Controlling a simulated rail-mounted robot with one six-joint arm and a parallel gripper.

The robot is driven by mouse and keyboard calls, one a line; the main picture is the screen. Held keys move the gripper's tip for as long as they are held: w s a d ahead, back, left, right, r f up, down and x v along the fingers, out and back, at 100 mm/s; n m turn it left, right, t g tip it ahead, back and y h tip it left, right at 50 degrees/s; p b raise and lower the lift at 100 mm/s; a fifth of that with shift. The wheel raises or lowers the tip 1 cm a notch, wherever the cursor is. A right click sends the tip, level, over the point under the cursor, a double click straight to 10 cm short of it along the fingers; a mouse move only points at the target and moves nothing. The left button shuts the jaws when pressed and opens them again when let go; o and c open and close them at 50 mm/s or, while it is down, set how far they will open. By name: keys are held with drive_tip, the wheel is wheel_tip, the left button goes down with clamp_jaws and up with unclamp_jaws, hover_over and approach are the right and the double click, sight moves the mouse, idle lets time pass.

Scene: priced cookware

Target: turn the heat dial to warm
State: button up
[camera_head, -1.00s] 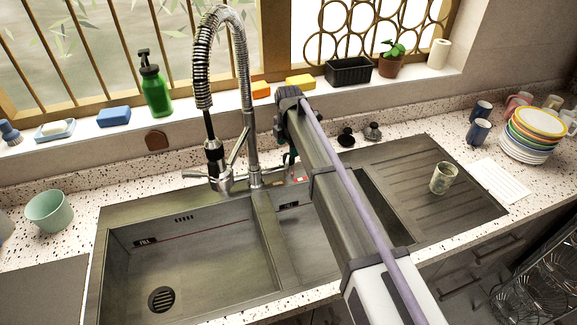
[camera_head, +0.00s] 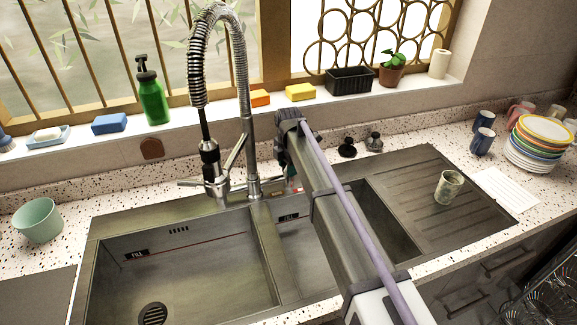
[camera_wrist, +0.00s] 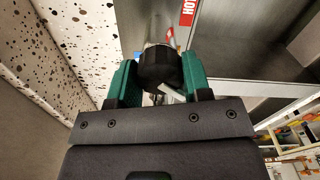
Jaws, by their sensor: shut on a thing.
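In the wrist view, a round black dial (camera_wrist: 160,68) sits between the two green fingers of my gripper (camera_wrist: 160,82), which is shut on it. A pale pointer-like strip shows just below the dial, and a red label reading HOT (camera_wrist: 188,12) is above and to its right, upside down in this view. Whether a warm mark is there I cannot tell. In the head view, my arm covers the dial; only a bit of the green gripper (camera_head: 291,178) shows behind the sink, right of the tap.
A tall spring-necked tap (camera_head: 247,140) stands left of my arm. Two dark knob-like items (camera_head: 347,148) (camera_head: 374,142) sit on the counter to its right. A cup (camera_head: 448,187) stands on the drainboard. The left sink basin (camera_head: 200,260) is empty.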

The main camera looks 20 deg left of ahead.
drive_tip(key=shift+m, duration=1.5)
drive_tip(key=shift+c, duration=0.3)
drive_tip(key=o, duration=0.9)
wheel_tip(320, 180, up, 11)
drive_tip(key=p, duration=1.1)
drive_tip(key=shift+f, duration=0.1)
